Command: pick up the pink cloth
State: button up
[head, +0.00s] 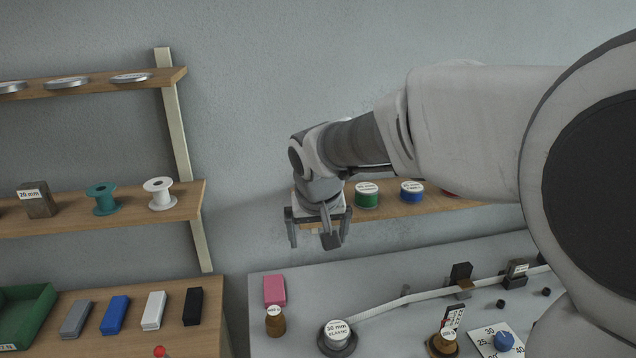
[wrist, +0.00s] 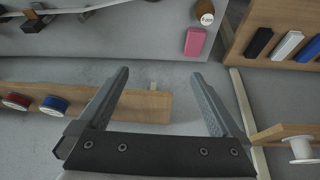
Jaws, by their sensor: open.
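The pink cloth (head: 275,290) is a small flat pink block-like piece near the back left corner of the grey bench. It also shows in the wrist view (wrist: 195,42), at the upper right beyond the fingers. My gripper (head: 317,238) is open and empty, in the air above and to the right of the cloth in the head view. In the wrist view its two fingers (wrist: 165,82) are spread apart with only the wall and a shelf behind them. Nothing covers the cloth.
A brown bottle (head: 275,322) stands just in front of the cloth. An elastic roll (head: 337,337) with a white band lies to the right. A wooden shelf (head: 400,208) with spools is behind my gripper. The left wooden table (head: 120,338) holds several coloured blocks.

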jog(key=b, duration=0.2)
send_near(274, 288)
jog(key=f, duration=0.1)
jog(key=w+f, duration=0.1)
jog(key=shift+w+a+f+n+g+y, duration=0.1)
jog(key=shift+w+f+n+g+y, duration=0.05)
jog(key=shift+f+n+g+y, duration=0.2)
jog(key=shift+w+d+p+x, duration=0.15)
jog(key=shift+p+x, duration=0.1)
jog(key=shift+x, duration=1.35)
jog(key=shift+w+d+p+x, duration=0.15)
jog(key=shift+p+x, duration=0.1)
jog(key=shift+x, duration=1.3)
jog(key=shift+f+b, duration=0.2)
jog(key=shift+b, duration=0.35)
jog(key=c, duration=1.4)
jog(key=shift+r, duration=0.15)
